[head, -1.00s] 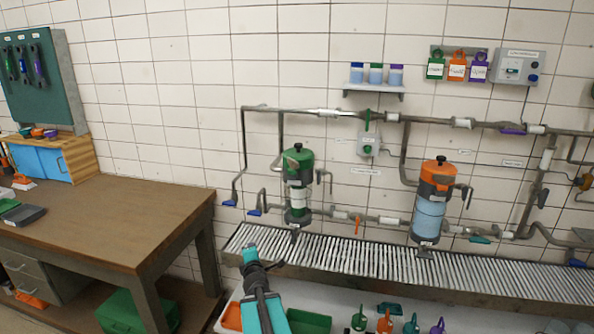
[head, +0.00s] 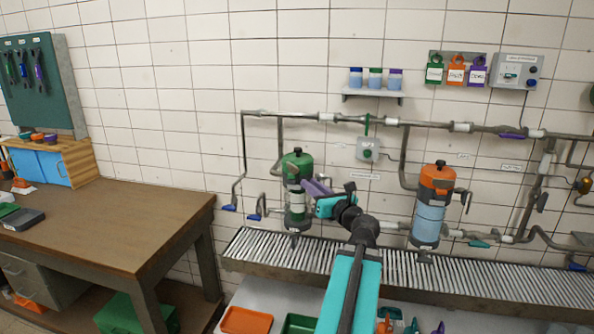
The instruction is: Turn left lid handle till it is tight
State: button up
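The left filter housing has a green lid (head: 297,161) with a small black knob (head: 297,151) on top. Below the lid is a clear body (head: 296,205) with a dark lower part, upright on the pipe. My gripper (head: 308,185) is at the right side of this housing, just below the lid, with purple-grey fingers pointing left. It hides the right edge of the housing and the lid's lower right side. I cannot tell whether the fingers touch the lid or are open or shut.
To the right stands a second housing with an orange lid (head: 437,177). A slatted grating (head: 450,278) runs below both. Pipes (head: 480,128) pass above and behind. A workbench (head: 110,215) is at the left. A small shelf (head: 373,94) with jars hangs above.

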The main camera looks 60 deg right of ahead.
aim_at(298, 170)
jog(key=s+n, duration=0.1)
jog(key=s+r+n+y, duration=0.1)
jog(key=s, duration=0.1)
jog(key=shift+a+r, duration=0.1)
jog(key=shift+p+x, duration=2.2)
jog(key=shift+x, duration=4.7)
grip_shut()
